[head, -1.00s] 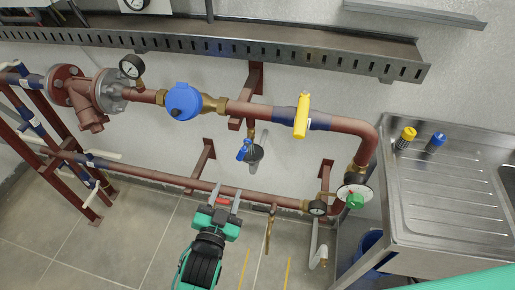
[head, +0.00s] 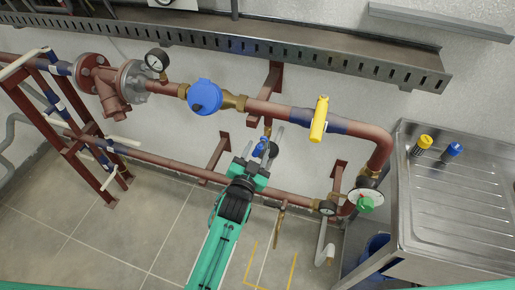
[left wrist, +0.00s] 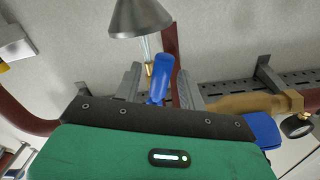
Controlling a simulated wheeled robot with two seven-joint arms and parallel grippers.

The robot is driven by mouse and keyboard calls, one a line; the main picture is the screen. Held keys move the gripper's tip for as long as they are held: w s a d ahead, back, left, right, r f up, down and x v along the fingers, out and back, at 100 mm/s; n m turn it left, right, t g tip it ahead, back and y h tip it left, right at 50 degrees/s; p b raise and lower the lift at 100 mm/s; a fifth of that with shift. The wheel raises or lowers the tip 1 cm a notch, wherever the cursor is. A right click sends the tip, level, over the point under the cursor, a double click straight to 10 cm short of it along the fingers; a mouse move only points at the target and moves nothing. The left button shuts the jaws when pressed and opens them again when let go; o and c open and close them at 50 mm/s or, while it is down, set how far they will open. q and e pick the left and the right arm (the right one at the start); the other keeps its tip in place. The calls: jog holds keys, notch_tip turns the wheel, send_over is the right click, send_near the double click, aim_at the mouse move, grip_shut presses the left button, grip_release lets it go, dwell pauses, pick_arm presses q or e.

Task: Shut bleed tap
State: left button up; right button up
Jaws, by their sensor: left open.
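The bleed tap has a blue handle (head: 260,147) on a short branch below the upper red pipe, by the wall. My left gripper (head: 263,138) is open, with its grey fingers reaching up around the handle. In the left wrist view the blue handle (left wrist: 161,82) stands between the two fingers (left wrist: 158,88), with a gap on each side. Its brass body (left wrist: 149,69) shows just beside it. A grey cone-shaped funnel (left wrist: 140,20) is beyond the fingertips. Part of the tap is hidden behind the gripper in the head view. My right gripper is out of view.
The upper red pipe (head: 277,110) carries a blue round meter (head: 205,96) and a yellow lever handle (head: 319,118). The lower red pipe (head: 160,160) runs behind my left arm. A steel sink (head: 455,195) stands at the right. Open tiled floor lies at the lower left.

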pick_arm(q)
jog(key=shift+w+d, duration=0.15)
jog(key=shift+w, duration=0.3)
grip_shut()
